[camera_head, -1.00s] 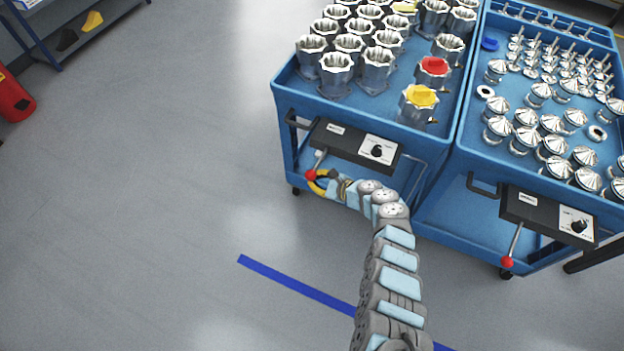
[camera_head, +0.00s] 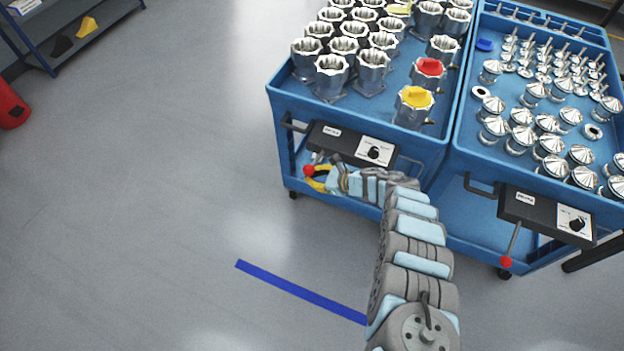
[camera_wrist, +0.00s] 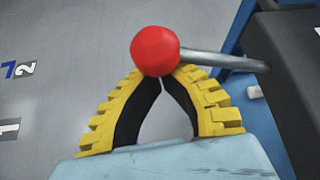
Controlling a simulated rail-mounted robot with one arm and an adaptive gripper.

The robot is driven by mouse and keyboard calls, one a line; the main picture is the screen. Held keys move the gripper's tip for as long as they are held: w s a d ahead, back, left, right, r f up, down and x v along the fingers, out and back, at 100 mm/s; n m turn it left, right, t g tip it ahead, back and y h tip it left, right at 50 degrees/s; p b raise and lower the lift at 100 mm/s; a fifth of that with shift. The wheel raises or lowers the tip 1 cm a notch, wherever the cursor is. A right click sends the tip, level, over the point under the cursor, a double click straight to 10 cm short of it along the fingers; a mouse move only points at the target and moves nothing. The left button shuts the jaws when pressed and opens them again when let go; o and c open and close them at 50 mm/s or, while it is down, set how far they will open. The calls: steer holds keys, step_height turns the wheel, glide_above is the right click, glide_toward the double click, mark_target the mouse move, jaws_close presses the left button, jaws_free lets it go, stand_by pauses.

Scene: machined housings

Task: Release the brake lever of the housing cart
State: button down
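The housing cart (camera_head: 277,108) is blue, with metal housings on its top. Its brake lever ends in a red ball knob (camera_head: 309,170), below the black control box (camera_head: 335,143) at its front left. In the wrist view, the red knob (camera_wrist: 155,51) sits at the fingertips, and its grey rod (camera_wrist: 222,61) runs right toward the dark box. My gripper (camera_wrist: 162,79) has yellow fingers with black inner pads; the tips come together, partly hidden by the knob. It also shows beside the knob in the head view (camera_head: 318,178). I cannot tell whether the tips clasp the knob or only touch it.
A second blue cart (camera_head: 470,235) with metal parts stands close on the right, with its own red-knobbed lever (camera_head: 506,262). A shelf (camera_head: 75,40) and a red cylinder (camera_head: 10,107) are at the far left. The grey floor left of the carts is clear, marked by blue tape (camera_head: 300,291).

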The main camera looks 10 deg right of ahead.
steer(key=shift+w+r+b, duration=0.15)
steer(key=shift+r+b, duration=0.35)
steer(key=shift+r, duration=0.05)
steer(key=shift+r+m, duration=0.15)
steer(key=shift+m, duration=0.15)
stand_by(0.3)
step_height(320, 180, down, 4)
steer(key=b, duration=0.4)
steer(key=p+v, duration=0.2)
steer(key=v, duration=0.7)
steer(key=shift+d+r+p, duration=0.15)
steer(key=shift+d+p, duration=0.2)
steer(key=shift+p, duration=0.05)
steer(key=shift+w, duration=0.1)
